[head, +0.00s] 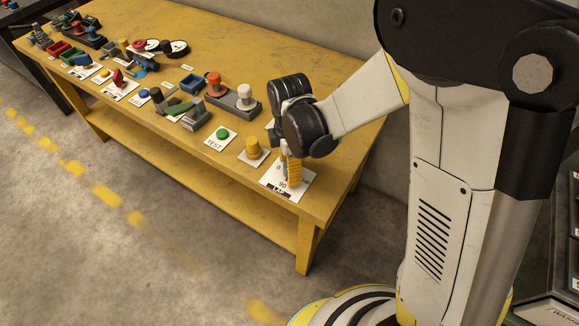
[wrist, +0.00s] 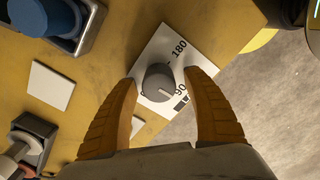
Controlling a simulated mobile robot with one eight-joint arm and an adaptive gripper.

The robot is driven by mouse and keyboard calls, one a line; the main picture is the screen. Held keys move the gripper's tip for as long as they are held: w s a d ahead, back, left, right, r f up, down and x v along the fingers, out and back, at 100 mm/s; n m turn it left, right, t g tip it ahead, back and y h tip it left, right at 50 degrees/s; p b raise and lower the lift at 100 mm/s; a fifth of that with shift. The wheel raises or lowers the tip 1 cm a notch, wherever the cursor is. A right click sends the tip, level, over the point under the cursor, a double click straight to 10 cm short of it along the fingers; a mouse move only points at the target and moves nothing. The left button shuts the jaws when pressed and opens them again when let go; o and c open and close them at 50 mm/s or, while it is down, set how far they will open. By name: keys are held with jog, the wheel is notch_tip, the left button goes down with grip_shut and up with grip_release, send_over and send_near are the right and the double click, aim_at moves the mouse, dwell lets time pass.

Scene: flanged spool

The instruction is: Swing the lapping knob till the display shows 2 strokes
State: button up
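The lapping knob (wrist: 159,83) is a round grey dial on a white plate (wrist: 160,40) marked 90 and 180. Its light pointer line points roughly toward the 90. In the head view the same plate (head: 302,190) lies at the table's near right corner, with the knob hidden behind my fingers. My gripper (wrist: 161,78) is open, with one yellow finger on each side of the knob. Gaps seem to show between the fingertips and the knob. A small dark label or display strip (wrist: 182,100) lies beside the 90, partly covered by a finger; I cannot read a stroke count.
A yellow knob (head: 253,148) and a green TEST button (head: 222,134) stand left of the plate. A grey block with an orange and a white knob (head: 233,101) is behind them. Several other fixtures fill the yellow table (head: 230,30) farther left. The table edge is close.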

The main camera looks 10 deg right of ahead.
notch_tip(320, 180, up, 12)
dwell(0.7)
dwell(1.1)
